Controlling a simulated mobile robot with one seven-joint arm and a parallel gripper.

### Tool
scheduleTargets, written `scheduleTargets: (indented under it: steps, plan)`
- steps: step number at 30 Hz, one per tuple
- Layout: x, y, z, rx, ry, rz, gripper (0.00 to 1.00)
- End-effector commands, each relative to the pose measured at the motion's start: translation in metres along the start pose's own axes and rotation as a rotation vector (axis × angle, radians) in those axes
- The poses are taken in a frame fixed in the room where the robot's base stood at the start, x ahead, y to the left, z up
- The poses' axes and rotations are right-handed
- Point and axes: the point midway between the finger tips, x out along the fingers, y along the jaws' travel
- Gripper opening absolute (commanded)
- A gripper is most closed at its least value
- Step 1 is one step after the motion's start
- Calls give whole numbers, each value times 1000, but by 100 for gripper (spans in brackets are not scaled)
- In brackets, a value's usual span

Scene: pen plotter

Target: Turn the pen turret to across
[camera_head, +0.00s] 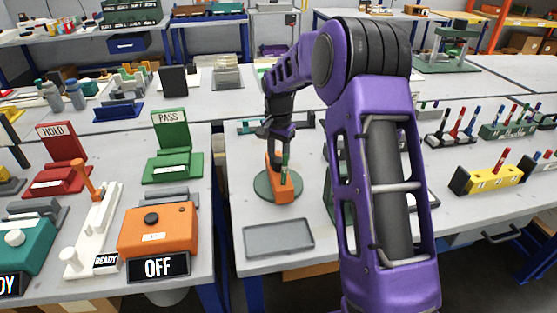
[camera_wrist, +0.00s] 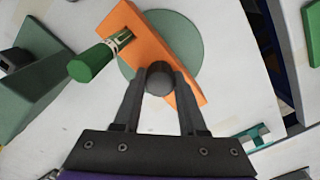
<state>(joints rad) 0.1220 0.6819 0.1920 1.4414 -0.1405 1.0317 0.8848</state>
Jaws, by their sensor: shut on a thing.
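The pen turret is an orange bar (camera_head: 284,192) on a round green base (camera_head: 264,188), in the middle of the head view on the near table. In the wrist view the orange bar (camera_wrist: 128,22) runs slantwise from upper left to lower right across the green disc (camera_wrist: 180,32). A green pen (camera_wrist: 92,62) sticks out at the bar's left side. A dark grey round knob (camera_wrist: 159,78) stands on the bar. My gripper (camera_wrist: 158,88) is over the bar with its two fingers shut on the knob. Any position marks on the base are not legible.
A shallow grey tray (camera_head: 278,237) lies in front of the turret. An orange box (camera_head: 158,228) with an OFF sign stands on the left table, across a gap. A yellow block (camera_head: 490,178) and pen racks stand at the right. My arm hides the table just right of the turret.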

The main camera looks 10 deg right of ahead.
Motion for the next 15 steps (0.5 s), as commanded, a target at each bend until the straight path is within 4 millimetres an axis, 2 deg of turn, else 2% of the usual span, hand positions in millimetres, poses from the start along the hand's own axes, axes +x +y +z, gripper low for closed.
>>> scheduleTargets:
  steps: [1,2,15]
  plan:
    - [0,0,0,0,0,0,4]
    - [0,0,0,0,0,0,0]
    - [0,0,0,0,0,0,0]
